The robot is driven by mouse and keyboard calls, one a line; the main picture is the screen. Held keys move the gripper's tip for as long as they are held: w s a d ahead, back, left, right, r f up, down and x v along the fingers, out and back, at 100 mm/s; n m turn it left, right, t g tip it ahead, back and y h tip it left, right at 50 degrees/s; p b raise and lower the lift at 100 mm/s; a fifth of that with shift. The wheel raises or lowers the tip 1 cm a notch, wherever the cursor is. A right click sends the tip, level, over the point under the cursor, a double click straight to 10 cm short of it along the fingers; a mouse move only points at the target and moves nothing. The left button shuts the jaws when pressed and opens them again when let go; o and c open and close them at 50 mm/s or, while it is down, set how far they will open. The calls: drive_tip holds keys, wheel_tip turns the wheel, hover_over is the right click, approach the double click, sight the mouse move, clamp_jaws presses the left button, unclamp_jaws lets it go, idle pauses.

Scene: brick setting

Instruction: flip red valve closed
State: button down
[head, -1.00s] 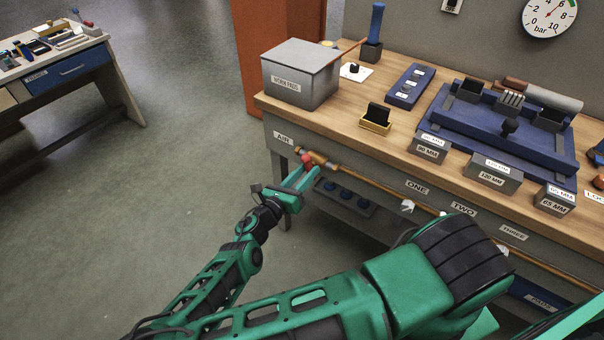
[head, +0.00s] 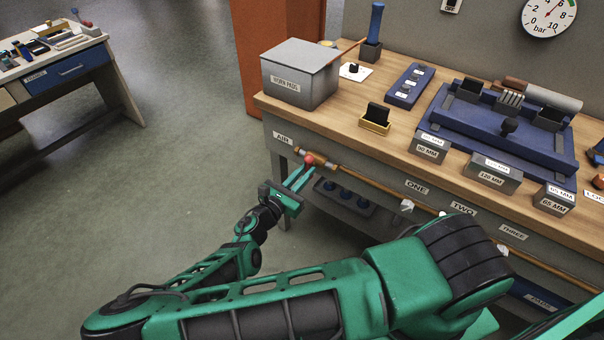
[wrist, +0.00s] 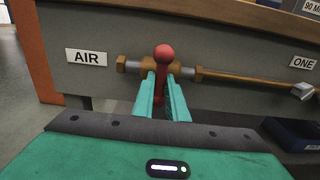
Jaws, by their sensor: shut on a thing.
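The red valve handle, with a round red knob (head: 309,160), is on the brass valve of the pipe under the bench edge. In the wrist view the red knob (wrist: 165,51) stands at the top, just above my fingertips, and part of the red lever (wrist: 160,96) shows between the fingers. The brass valve body (wrist: 147,68) is partly hidden behind them. My gripper (head: 304,174) reaches up to the valve from the lower left; in the wrist view my gripper (wrist: 163,78) is shut on the handle, a finger on each side.
An AIR label (wrist: 87,57) is left of the valve. The copper pipe (head: 380,186) runs right along the bench front past the ONE label (head: 417,187). A dark rail with blue round parts (head: 345,194) lies below. Floor (head: 170,180) at the left is clear.

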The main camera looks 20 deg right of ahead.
drive_tip(key=c, duration=1.8)
unclamp_jaws()
drive_tip(key=shift+o, duration=0.2)
drive_tip(key=v, duration=1)
drive_tip(key=shift+s+a, duration=0.2)
drive_tip(key=shift+a, duration=0.15)
drive_tip(key=shift+d, duration=0.15)
